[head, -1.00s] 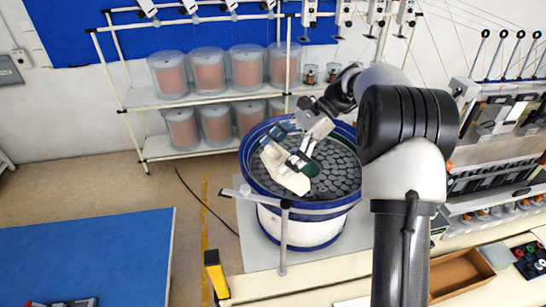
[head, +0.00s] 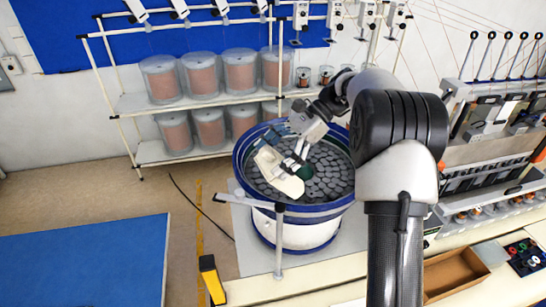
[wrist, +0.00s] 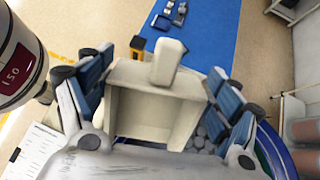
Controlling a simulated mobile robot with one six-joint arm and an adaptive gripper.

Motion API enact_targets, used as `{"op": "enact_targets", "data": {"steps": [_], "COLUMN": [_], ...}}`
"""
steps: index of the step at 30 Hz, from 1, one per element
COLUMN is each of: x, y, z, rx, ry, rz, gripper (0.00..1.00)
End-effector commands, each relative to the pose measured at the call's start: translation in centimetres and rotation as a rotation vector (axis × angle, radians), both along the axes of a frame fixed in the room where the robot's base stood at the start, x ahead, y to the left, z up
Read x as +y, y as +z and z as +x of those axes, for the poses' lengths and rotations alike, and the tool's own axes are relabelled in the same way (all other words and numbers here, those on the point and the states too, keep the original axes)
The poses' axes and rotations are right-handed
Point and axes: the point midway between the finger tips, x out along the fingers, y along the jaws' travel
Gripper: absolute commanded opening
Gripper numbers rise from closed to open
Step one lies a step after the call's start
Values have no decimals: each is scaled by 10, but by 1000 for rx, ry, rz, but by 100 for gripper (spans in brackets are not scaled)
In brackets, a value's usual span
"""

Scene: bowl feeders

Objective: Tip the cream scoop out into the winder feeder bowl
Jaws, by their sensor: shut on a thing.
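The cream scoop (head: 284,181) is held in my gripper (head: 296,160) over the feeder bowl (head: 240,168), which has a blue rim and a white lower wall. The bowl holds many dark grey discs. In the wrist view the scoop (wrist: 183,84) sits between the blue finger pads of my gripper (wrist: 163,68). Its visible inside looks bare, but part of it is hidden by the gripper body. The scoop looks tilted. Grey discs and the bowl's blue rim (wrist: 272,147) show below it at the right. I cannot tell whether the scoop touches the discs.
A white rail on a post (head: 279,235) stands at the bowl's front left. A rack (head: 130,103) with clear copper-coloured canisters stands behind. The winding machine (head: 490,140) is at the right. A blue mat (head: 85,260) lies at the left, and an open brown box (head: 455,272) at front right.

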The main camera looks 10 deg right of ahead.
Motion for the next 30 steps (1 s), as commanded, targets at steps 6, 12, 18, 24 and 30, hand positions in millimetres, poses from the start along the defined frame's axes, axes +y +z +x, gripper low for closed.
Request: {"op": "enact_targets", "data": {"steps": [6,12,18,24,30], "x": [3,3,4,1,0], "y": [21,51,78,91,91], "z": [0,0,0,0,0], "rx": [-42,-102,-155,-176,-175], "ry": [6,6,6,1,0], "rz": [-166,-463,-745,-884,-888], "gripper": [58,58,58,58,58]}}
